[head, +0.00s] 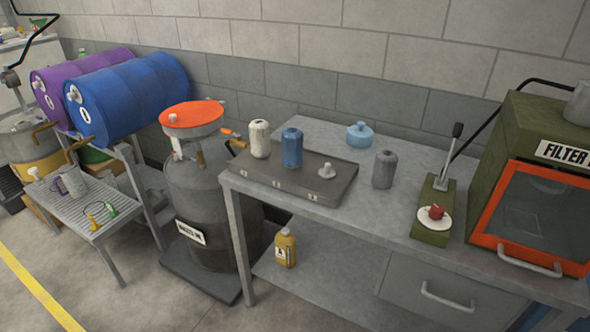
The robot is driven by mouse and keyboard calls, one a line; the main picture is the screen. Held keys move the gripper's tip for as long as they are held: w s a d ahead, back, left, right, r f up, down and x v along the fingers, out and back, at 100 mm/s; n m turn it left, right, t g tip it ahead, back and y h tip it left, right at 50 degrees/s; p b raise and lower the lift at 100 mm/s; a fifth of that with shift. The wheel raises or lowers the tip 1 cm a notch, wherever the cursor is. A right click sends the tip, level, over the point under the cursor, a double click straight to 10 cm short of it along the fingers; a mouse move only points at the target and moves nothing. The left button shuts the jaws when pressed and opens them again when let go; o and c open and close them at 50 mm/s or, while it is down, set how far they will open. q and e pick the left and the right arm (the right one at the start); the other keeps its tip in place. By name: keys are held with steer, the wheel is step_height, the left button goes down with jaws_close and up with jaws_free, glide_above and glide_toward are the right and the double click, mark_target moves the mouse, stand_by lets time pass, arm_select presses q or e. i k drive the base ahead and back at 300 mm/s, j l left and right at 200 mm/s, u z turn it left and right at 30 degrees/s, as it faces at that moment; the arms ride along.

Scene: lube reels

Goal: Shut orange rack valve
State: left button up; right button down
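A drum rack (151,190) at the left holds a purple drum (64,73) and a blue drum (150,88) lying on their sides. Another brass-coloured piece (44,128) shows further left. No clearly orange valve shows on the rack. An orange-handled lever (229,133) sits beside the waste drum's orange funnel (194,113). Whether any valve is open or shut I cannot tell. Neither of my grippers is in view.
The grey waste drum (200,205) stands between the rack and a steel bench (335,133). The bench carries several filters, a tray (333,188), a green lever device (432,228) and an orange-doored filter box (535,215). Open floor (110,305) lies at the front left.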

mark_target(226, 131)
steer(key=i+j, duration=0.2)
steer(key=j, duration=0.2)
steer(key=i+j, duration=0.45)
steer(key=j, duration=0.3)
